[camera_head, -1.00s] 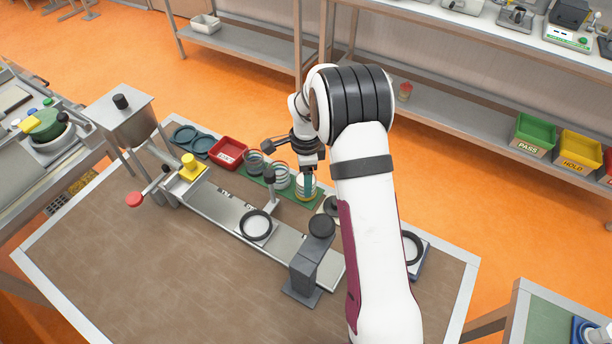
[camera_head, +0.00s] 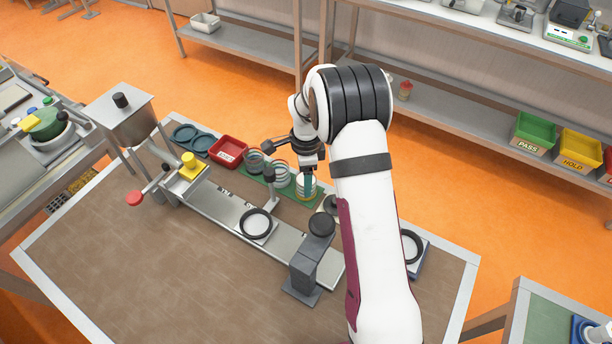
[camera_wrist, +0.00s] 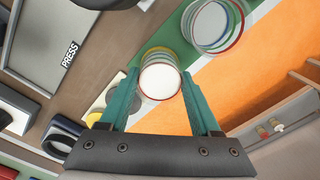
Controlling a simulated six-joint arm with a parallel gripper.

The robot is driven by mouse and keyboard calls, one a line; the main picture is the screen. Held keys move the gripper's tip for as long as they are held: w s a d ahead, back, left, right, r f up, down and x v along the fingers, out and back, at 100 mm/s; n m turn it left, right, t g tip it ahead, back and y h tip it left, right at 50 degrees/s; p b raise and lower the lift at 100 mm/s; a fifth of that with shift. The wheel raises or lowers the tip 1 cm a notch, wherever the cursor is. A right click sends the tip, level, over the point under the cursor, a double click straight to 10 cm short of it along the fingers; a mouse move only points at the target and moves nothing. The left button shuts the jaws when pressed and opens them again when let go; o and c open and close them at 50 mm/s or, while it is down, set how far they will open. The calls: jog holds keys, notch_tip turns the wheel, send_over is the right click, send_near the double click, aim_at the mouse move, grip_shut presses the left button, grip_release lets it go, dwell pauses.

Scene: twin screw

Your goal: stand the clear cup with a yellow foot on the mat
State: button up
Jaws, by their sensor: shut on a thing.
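The clear cup with a yellow foot (camera_head: 306,190) is at the right end of the green mat (camera_head: 291,194), with white contents inside. My gripper (camera_head: 308,180) comes down from above, its green fingers on either side of the cup and shut on it. In the wrist view the cup (camera_wrist: 160,82) sits between the two fingertips, over the mat's edge. It looks upright. Whether its foot touches the mat I cannot tell.
A clear cup with a red rim (camera_wrist: 212,28) and another clear cup (camera_head: 254,161) stand on the mat to the left. A red tray (camera_head: 227,152) lies beyond them. A metal rail with a black ring (camera_head: 256,224) and a grey post (camera_head: 306,264) stand in front.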

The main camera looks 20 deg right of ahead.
dwell(0.3)
jog(key=o, duration=1.5)
jog(key=shift+r, duration=0.15)
notch_tip(320, 180, up, 7)
jog(key=shift+f, duration=0.1)
